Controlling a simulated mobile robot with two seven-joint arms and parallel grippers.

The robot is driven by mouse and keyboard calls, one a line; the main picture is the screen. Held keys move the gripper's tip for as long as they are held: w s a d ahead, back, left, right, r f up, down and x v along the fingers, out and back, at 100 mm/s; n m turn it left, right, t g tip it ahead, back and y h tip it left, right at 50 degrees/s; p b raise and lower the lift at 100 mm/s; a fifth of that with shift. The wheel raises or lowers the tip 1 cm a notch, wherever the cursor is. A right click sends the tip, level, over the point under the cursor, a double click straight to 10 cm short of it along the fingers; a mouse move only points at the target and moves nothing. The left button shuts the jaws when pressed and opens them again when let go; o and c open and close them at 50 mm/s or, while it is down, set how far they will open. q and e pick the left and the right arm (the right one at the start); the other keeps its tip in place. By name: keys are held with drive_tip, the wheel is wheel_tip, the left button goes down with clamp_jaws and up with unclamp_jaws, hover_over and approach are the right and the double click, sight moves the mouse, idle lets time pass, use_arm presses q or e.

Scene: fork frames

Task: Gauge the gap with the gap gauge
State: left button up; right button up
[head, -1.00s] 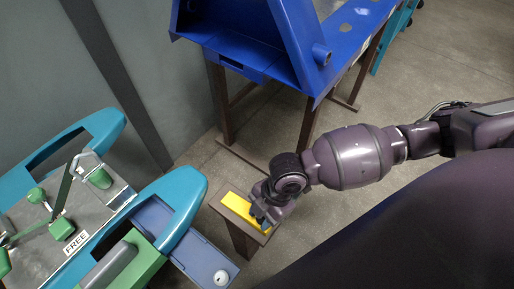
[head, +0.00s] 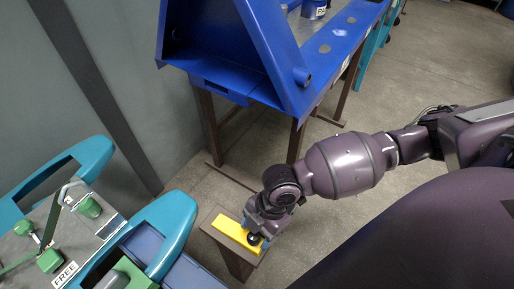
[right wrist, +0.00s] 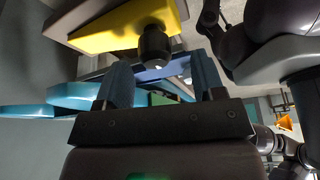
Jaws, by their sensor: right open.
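A yellow plate (head: 235,232) with a black knob (head: 254,239) lies on top of a narrow brown stand (head: 240,262); I take it to be the gap gauge. The yellow plate also shows at the top of the right wrist view (right wrist: 105,33), with its black knob (right wrist: 155,46). My right gripper (head: 257,231) is at the plate's right end, next to the knob. In the right wrist view its two blue fingers (right wrist: 160,70) are apart, and the knob shows between or just beyond their tips. No contact can be made out. My left gripper is not in view.
A grey-topped fixture (head: 45,235) with teal rails, green clamps and a FREE label (head: 65,275) stands at the left. A blue metal frame (head: 255,60) on a brown-legged table stands behind the stand. Floor is clear right of the stand.

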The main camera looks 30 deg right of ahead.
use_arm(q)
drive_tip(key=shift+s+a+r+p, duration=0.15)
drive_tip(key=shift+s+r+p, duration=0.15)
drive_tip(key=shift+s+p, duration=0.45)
use_arm(e)
drive_tip(key=v, duration=0.8)
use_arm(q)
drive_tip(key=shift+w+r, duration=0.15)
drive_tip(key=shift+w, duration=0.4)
